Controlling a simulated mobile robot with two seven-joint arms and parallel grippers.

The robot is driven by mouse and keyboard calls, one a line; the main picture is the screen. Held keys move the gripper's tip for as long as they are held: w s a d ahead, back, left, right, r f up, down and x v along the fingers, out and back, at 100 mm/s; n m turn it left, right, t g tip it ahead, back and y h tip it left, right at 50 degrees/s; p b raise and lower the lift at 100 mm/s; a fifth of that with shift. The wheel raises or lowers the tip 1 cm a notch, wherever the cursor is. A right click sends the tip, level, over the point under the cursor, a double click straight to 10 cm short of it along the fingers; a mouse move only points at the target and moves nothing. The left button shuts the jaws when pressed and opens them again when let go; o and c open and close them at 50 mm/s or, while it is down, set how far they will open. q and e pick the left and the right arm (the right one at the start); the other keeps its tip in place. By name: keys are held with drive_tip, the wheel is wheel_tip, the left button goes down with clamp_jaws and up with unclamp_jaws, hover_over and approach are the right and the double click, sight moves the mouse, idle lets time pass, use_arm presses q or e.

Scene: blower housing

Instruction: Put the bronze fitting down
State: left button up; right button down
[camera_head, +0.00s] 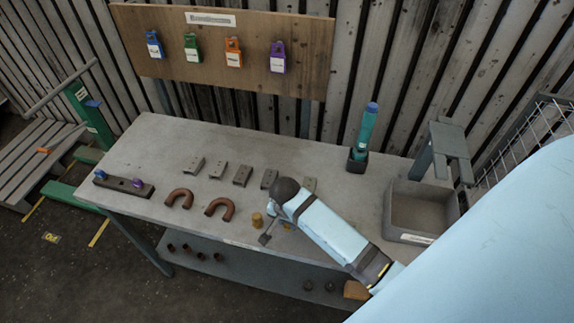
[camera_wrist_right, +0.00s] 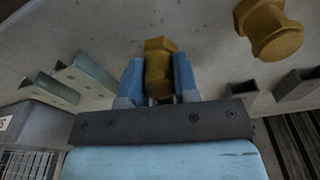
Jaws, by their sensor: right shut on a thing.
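In the right wrist view, my right gripper (camera_wrist_right: 159,88) is shut on a bronze fitting (camera_wrist_right: 159,62), its blue fingers on either side. The fitting has a hexagonal head and is over the grey tabletop; I cannot tell whether it touches the surface. A second bronze fitting (camera_wrist_right: 268,28) stands on the table beside it, apart from the fingers. In the head view, that second fitting (camera_head: 257,219) is left of my right arm, near the table's front edge. My forearm largely hides the held fitting there. My left gripper is not in view.
On the grey table (camera_head: 165,140) are a row of metal brackets (camera_head: 243,175), two copper U-bends (camera_head: 219,208) and a dark bar with knobs (camera_head: 123,185). A grey bin (camera_head: 425,212) and a green tool in a holder (camera_head: 364,135) stand at right. The back left is clear.

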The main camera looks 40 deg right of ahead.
sight(287, 229)
drive_tip(key=shift+w+d+f, duration=0.1)
drive_tip(key=shift+w+f, duration=0.05)
drive_tip(key=shift+f, duration=0.15)
drive_tip(key=shift+s+a+r, duration=0.2)
drive_tip(key=shift+s+a, duration=0.05)
drive_tip(key=shift+s, duration=0.05)
drive_tip(key=shift+f, duration=0.1)
drive_tip(key=c, duration=0.9)
unclamp_jaws()
drive_tip(key=shift+w+d+f, duration=0.1)
drive_tip(key=shift+f, duration=0.05)
drive_tip(key=shift+o, duration=0.2)
wheel_tip(287, 229, up, 12)
drive_tip(key=a+b, duration=0.1)
drive_tip(key=shift+s+a+r, duration=0.15)
drive_tip(key=shift+s+r, duration=0.05)
drive_tip(key=shift+s, duration=0.2)
